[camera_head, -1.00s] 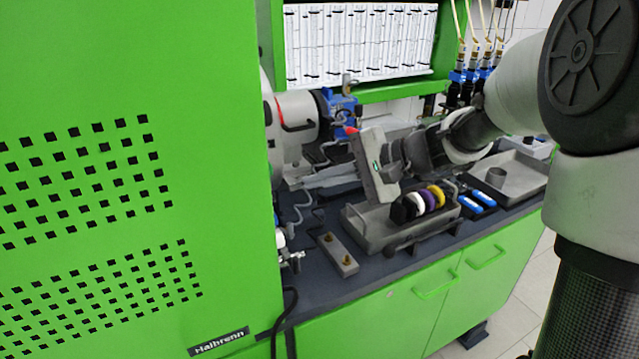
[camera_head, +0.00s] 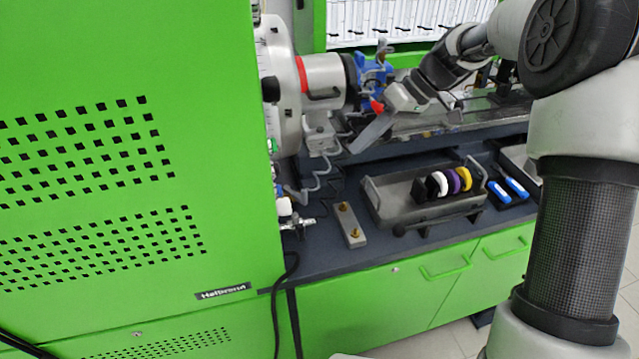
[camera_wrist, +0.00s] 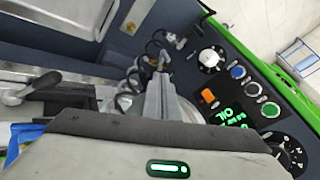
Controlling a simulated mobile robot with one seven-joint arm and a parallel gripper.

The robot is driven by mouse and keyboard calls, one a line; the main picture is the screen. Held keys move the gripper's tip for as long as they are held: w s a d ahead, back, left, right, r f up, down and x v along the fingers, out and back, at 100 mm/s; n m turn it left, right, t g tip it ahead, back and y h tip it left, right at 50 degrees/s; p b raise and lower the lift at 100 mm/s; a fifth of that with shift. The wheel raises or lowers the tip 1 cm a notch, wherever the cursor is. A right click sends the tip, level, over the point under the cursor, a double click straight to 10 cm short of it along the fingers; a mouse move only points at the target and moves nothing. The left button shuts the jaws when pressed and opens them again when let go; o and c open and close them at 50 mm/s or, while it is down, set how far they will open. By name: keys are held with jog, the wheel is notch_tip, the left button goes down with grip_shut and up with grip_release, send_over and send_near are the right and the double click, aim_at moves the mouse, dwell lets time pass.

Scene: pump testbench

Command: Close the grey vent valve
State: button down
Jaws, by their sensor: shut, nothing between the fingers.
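A small silver-grey fitting (camera_head: 297,223) sticks out from the side of the green cabinet, low above the bench. A grey lever (camera_wrist: 32,88) lies at the wrist view's left.
The control panel (camera_wrist: 235,90) with knobs and lit buttons is at the right of the wrist view. A grey tray (camera_head: 390,205) with coloured rings and a block (camera_head: 350,225) with brass pegs stand on the bench. The green cabinet (camera_head: 120,60) borders the left.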

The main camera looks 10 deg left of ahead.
jog(key=x, duration=1.6)
jog(key=shift+f+b, duration=0.15)
jog(key=shift+b, duration=0.35)
